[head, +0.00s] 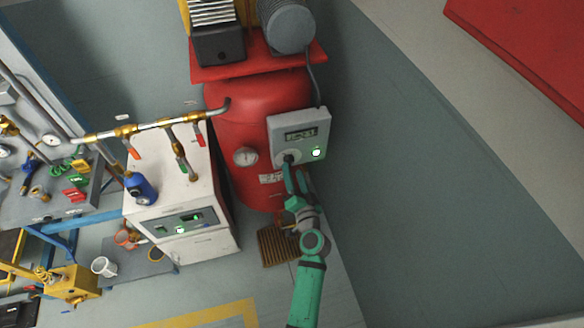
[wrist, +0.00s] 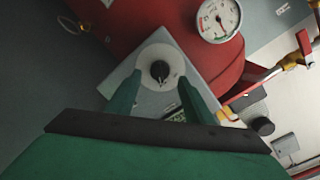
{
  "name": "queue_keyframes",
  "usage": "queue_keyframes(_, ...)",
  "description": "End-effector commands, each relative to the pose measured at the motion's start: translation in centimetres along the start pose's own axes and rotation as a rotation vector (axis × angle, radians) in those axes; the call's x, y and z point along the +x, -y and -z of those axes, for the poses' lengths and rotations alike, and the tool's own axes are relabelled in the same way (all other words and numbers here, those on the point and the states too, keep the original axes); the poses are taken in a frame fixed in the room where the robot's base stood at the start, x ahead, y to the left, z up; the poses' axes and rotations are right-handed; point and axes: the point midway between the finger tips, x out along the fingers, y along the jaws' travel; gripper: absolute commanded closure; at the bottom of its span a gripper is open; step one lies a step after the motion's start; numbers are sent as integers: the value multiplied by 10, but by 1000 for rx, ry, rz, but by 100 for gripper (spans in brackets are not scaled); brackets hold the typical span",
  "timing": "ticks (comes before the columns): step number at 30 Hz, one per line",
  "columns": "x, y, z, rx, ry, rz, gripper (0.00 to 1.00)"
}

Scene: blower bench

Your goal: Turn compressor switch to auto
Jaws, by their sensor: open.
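The compressor switch (wrist: 159,71) is a black rotary knob on a pale round dial plate, on the front of a grey control box (head: 309,124). The box is mounted on the red compressor tank (head: 228,100) and has a small display and a lit green-white light. In the wrist view the knob lies between the two green fingers of my gripper (wrist: 156,98), a little beyond their tips. My gripper is open, with a gap on both sides of the knob. In the head view my gripper (head: 292,172) is at the box's lower left and partly covers the knob. The dial markings are too small to read.
A pressure gauge (head: 245,156) sits on the tank left of the box; it also shows in the wrist view (wrist: 217,18). A white cabinet (head: 180,180) and a metal pipe (head: 150,125) with coloured valve handles stand at left. Open floor (head: 400,200) lies at right.

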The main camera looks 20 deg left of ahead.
Motion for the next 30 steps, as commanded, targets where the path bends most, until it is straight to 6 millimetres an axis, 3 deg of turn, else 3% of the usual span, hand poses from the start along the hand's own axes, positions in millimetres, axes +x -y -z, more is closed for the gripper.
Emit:
queue_keyframes(6,-42,-1,0,0,-1,-2,53)
queue_keyframes(12,-64,-1,0,0,-1,-2,53)
queue_keyframes(30,-70,0,1,-1,-1,-1,53)
